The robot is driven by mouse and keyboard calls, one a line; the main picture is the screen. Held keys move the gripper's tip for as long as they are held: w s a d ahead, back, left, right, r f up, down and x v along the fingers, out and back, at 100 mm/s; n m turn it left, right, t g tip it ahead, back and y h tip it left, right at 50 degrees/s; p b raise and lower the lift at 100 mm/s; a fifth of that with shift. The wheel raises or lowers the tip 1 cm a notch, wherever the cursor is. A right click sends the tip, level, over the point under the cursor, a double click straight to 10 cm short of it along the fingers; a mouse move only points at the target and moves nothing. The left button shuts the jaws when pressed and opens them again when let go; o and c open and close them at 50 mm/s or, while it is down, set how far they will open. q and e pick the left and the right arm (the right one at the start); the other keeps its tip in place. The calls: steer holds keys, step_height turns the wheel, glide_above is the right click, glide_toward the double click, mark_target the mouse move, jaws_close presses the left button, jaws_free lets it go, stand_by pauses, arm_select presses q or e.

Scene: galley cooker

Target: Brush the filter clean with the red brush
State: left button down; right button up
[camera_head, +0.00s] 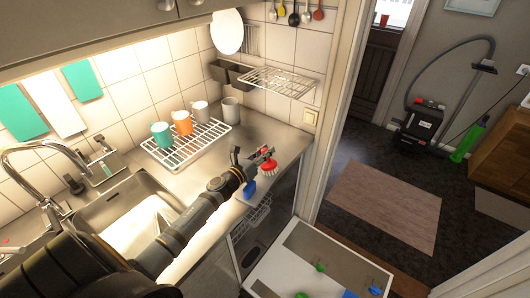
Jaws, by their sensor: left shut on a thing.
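My left gripper (256,158) is over the right end of the counter. It is shut on the red brush (268,167), whose red head hangs just right of the fingers. The brush's handle is mostly hidden by the gripper. I cannot make out the filter for certain in this view. A small blue thing (250,188) shows just below the gripper; I cannot tell what it is. My right gripper is not in view.
An open dishwasher door (275,280) with small green and blue things on it juts out below the counter. A white rack (160,158) with several mugs stands behind the arm. A sink (90,220) is at left. Open floor with a rug (385,205) lies at right.

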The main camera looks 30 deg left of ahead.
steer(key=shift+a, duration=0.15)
arm_select(q)
steer(key=shift+a, duration=0.1)
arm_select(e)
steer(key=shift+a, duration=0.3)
arm_select(q)
steer(key=shift+f+b, duration=0.25)
steer(key=shift+b, duration=0.05)
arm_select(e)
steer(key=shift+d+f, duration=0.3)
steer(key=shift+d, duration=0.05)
arm_select(q)
steer(key=shift+d+r+p, duration=0.1)
steer(key=shift+d+p, duration=0.2)
steer(key=shift+d, duration=0.35)
steer(key=shift+a+f+b, duration=0.2)
steer(key=shift+a+b, duration=0.35)
steer(key=shift+a, duration=0.05)
steer(key=shift+a+b, duration=0.35)
steer(key=shift+a, duration=0.25)
steer(key=shift+r, duration=0.15)
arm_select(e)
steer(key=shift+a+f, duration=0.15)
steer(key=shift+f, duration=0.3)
